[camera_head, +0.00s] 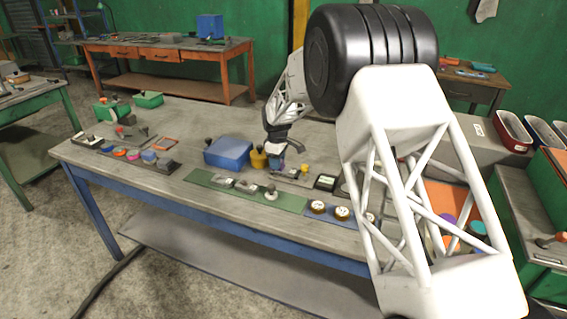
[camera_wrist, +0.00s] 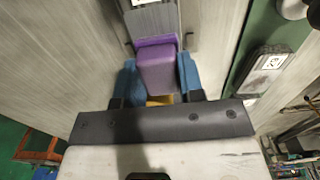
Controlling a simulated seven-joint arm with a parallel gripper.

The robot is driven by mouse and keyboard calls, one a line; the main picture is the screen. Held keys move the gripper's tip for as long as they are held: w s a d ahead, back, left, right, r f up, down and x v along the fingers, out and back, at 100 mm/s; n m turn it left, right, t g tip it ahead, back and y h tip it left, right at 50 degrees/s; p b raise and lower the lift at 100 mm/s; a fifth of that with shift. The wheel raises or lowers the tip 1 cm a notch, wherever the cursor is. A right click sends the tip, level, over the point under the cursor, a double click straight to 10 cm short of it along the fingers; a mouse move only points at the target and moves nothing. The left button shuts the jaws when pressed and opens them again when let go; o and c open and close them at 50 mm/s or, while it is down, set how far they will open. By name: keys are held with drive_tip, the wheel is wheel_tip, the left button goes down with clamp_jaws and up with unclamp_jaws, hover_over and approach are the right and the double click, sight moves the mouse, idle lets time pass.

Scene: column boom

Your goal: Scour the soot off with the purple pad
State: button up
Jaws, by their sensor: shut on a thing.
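My gripper (camera_wrist: 158,77) is shut on the purple pad (camera_wrist: 156,62), which sits between its two blue fingers in the wrist view. Just ahead of the pad is a grey block (camera_wrist: 153,22) with a white label at its top. I cannot tell whether the pad touches it. In the head view my gripper (camera_head: 277,160) is low over the middle of the workbench (camera_head: 190,125), beside a yellow object (camera_head: 259,158). The pad is too small there to make out surely. I cannot pick out any soot patch in either view.
A blue box (camera_head: 228,152) stands left of my gripper. A green mat (camera_head: 225,183) with several small parts lies in front, and round gauges (camera_head: 342,213) lie to its right. A tray with coloured pieces (camera_head: 140,158) is at the left. My arm hides the bench's right part.

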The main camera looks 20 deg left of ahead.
drive_tip(key=shift+a, duration=0.5)
drive_tip(key=shift+r, duration=4)
drive_tip(key=shift+s, duration=0.1)
